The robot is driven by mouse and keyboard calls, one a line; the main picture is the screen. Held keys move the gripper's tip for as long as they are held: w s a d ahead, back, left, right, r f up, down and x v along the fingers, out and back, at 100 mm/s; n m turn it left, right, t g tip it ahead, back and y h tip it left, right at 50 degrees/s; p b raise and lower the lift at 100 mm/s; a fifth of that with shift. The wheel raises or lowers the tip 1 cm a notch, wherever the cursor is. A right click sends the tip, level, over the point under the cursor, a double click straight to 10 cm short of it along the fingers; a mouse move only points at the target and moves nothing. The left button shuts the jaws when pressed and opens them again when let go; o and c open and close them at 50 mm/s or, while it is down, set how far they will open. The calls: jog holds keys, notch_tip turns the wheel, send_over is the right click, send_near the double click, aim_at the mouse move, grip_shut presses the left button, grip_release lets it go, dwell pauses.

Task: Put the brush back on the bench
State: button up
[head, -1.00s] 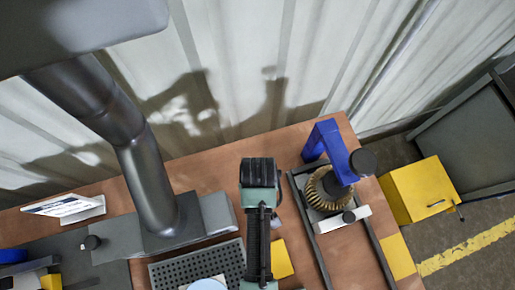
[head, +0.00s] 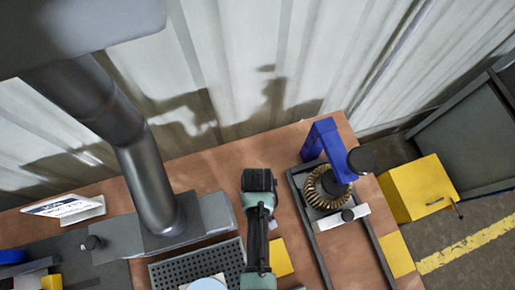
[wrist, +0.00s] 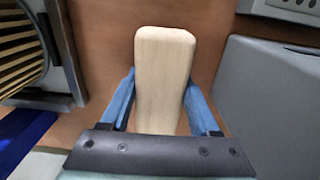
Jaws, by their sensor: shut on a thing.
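My gripper (wrist: 159,82) has its two blue fingers against the sides of a pale wooden piece, the brush (wrist: 165,55), in the wrist view. Only this light wooden part of the brush shows; its bristles are not visible. The brown bench (head: 222,172) lies below, and it also shows behind the brush in the wrist view (wrist: 105,55). Whether the brush touches the bench I cannot tell. In the head view my arm reaches over the middle of the bench and its links hide the fingers.
A perforated tray (head: 178,268) and a grey pipe (head: 147,180) are at the left. A yellow box (head: 420,188) stands beyond the right edge.

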jog(key=o, duration=1.2)
jog(key=shift+f, duration=0.1)
notch_tip(320, 180, up, 12)
jog(key=w+r+m+t, duration=0.1)
jog(key=w+r+t, duration=0.5)
jog(key=w+r, duration=0.6)
jog(key=w+r+m+t, duration=0.1)
jog(key=w+r+t, duration=0.4)
jog(key=w+r, duration=0.65)
notch_tip(320, 180, up, 22)
jog(key=t, duration=0.7)
jog(key=s+r+m+t, duration=0.1)
jog(key=s+r+t, duration=0.3)
jog(key=s+r, duration=0.3)
jog(key=s+r+t, duration=0.5)
jog(key=s+r, duration=0.1)
jog(key=r, duration=1.2)
jog(key=shift+s+d+r+m, duration=0.15)
jog(key=shift+s+r+m, duration=0.15)
jog(key=shift+s+m, duration=0.1)
